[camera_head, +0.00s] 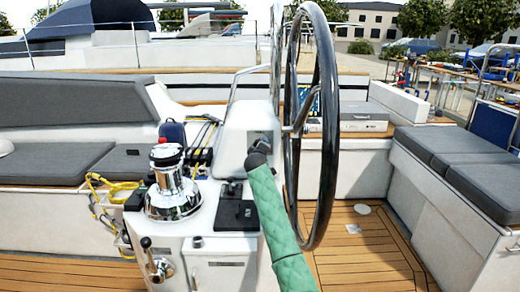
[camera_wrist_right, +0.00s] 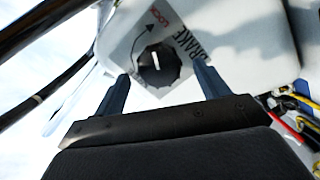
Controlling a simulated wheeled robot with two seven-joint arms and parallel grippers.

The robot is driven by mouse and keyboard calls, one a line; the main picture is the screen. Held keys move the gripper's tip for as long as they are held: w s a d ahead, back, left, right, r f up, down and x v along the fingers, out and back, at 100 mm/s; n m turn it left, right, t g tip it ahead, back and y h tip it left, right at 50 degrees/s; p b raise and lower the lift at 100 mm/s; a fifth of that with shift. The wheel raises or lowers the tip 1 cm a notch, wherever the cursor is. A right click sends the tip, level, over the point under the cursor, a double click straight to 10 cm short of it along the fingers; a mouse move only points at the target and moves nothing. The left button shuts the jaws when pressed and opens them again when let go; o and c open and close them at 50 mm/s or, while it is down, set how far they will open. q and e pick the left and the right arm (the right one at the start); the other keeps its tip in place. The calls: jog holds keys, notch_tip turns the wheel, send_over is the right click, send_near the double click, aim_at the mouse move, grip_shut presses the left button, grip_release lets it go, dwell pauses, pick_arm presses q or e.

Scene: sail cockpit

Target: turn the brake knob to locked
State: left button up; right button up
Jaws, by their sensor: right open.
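The brake knob (camera_wrist_right: 158,65) is black and round with a scalloped edge and a short white mark. In the right wrist view the mark points roughly up the picture. The knob sits on a grey label plate (camera_wrist_right: 135,42) with a curved arrow, red lettering that seems to read LOCK, and dark lettering like BRAKE. My right gripper (camera_wrist_right: 160,72) is open, its two blue-grey fingers on either side of the knob, with gaps between. In the head view my right gripper (camera_head: 262,140) is against the white pedestal (camera_head: 237,135) and hides the knob. My left gripper is not seen.
The large dark steering wheel (camera_head: 328,130) stands just right of my right arm. A chrome winch (camera_head: 172,185) with yellow rope (camera_head: 98,183) is at left. A black lever housing (camera_head: 237,213) is below the gripper. Grey-cushioned benches (camera_head: 478,185) flank the cockpit.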

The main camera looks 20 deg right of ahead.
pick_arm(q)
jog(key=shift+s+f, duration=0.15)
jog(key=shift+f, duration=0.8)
pick_arm(e)
jog(key=v, duration=0.5)
jog(key=shift+s, duration=0.1)
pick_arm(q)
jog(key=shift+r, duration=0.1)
